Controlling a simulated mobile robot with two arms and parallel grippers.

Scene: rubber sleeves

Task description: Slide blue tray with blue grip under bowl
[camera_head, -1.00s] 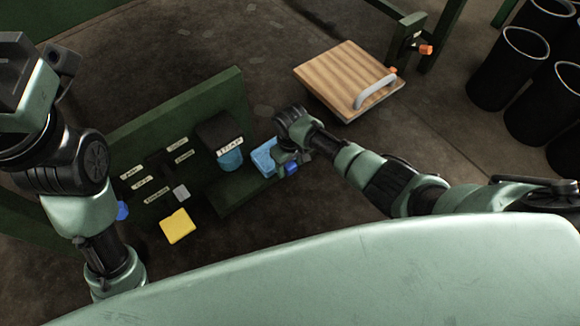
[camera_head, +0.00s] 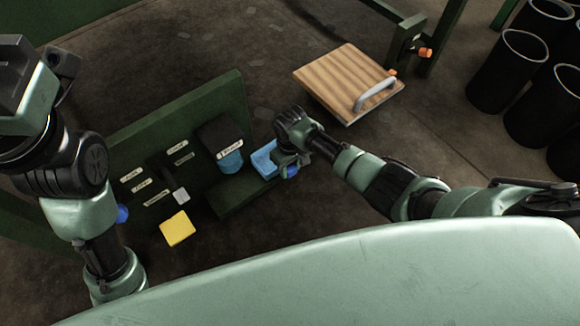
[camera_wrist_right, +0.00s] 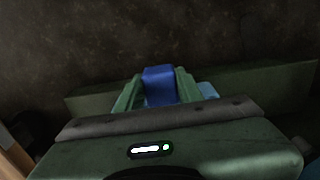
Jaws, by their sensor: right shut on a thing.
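The light blue tray (camera_head: 264,159) is in the head view, low beside the dark green stand, just left of my right gripper (camera_head: 288,167). Its darker blue grip (camera_head: 292,171) shows at the jaws. In the right wrist view, my right gripper (camera_wrist_right: 158,88) is shut on the blue grip (camera_wrist_right: 160,84); a light blue piece (camera_wrist_right: 207,90) shows beyond it to the right. A rounded blue vessel (camera_head: 230,161), perhaps the bowl, sits under a labelled black box, left of the tray. The gap between tray and vessel is hard to judge.
The green stand (camera_head: 238,193) holds labelled slots and a grey knob (camera_head: 181,195). A yellow block (camera_head: 177,228) and a blue round thing (camera_head: 122,213) are left. A wooden board with a handle (camera_head: 340,75) is behind; black cylinders (camera_head: 515,68) stand far right.

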